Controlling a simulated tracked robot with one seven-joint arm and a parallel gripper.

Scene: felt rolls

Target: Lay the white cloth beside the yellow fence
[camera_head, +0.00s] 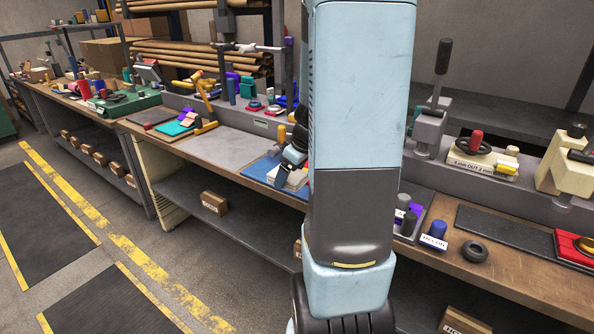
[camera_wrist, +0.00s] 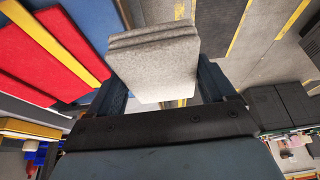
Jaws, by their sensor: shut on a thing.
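The white cloth (camera_wrist: 155,65) is a folded, layered pale felt pad. In the wrist view it sits between the fingers of my gripper (camera_wrist: 168,92), which is shut on it. A yellow bar (camera_wrist: 55,42), which looks like a fence, runs diagonally to the left of the cloth, beside red pieces and apart from the cloth. In the head view my gripper (camera_head: 291,160) is partly hidden by my arm, over the bench near a blue mat (camera_head: 263,168).
Another yellow bar (camera_head: 206,128) stands by a teal cloth (camera_head: 174,128) further left. A bare grey mat (camera_head: 215,147) lies between it and the blue mat.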

